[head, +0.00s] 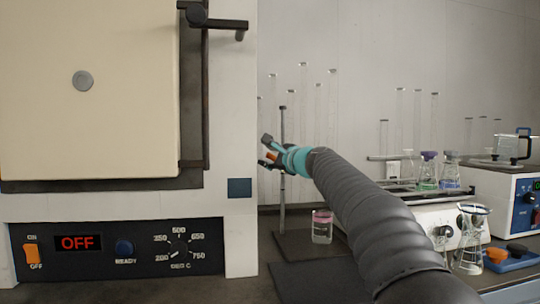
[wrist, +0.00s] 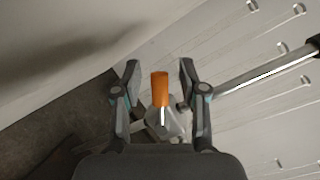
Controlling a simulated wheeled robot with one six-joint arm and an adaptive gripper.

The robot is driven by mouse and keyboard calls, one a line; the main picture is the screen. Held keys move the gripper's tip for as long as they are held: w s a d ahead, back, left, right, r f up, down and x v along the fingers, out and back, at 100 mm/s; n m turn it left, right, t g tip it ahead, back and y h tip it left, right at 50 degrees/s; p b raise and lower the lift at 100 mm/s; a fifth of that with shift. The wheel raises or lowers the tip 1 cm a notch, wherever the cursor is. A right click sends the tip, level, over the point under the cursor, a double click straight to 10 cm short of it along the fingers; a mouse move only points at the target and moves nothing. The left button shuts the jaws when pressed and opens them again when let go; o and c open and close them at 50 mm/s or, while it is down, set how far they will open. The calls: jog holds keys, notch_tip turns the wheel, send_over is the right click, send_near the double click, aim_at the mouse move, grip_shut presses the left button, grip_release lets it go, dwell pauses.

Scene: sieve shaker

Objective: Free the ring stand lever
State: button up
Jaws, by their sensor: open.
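The ring stand has a thin upright metal rod (head: 283,115) on a dark flat base (head: 305,245); the rod also shows in the wrist view (wrist: 262,71), running to the upper right. An orange lever (wrist: 160,88) on a grey metal clamp (wrist: 172,128) lies between my gripper's fingers (wrist: 158,67) in the wrist view. A gap shows on both sides of the lever, so the fingers are open around it and not closed on it. In the head view my gripper (head: 265,151) is at the rod, and only a bit of orange (head: 271,156) shows there.
A furnace (head: 240,130) with an OFF display stands close on the left. Glass tubes (head: 332,95) stand behind. Flasks (head: 470,240) and a shaker (head: 410,215) are at the right.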

grip_shut()
jog(key=shift+w+d+r+m+b, duration=0.1)
jog(key=shift+d+r+m+b, duration=0.15)
jog(key=shift+m+b, duration=0.5)
jog(key=shift+d+r+m+t+y, duration=0.15)
jog(key=shift+r+m+t+y, duration=0.2)
jog(key=shift+m, duration=0.3)
grip_release()
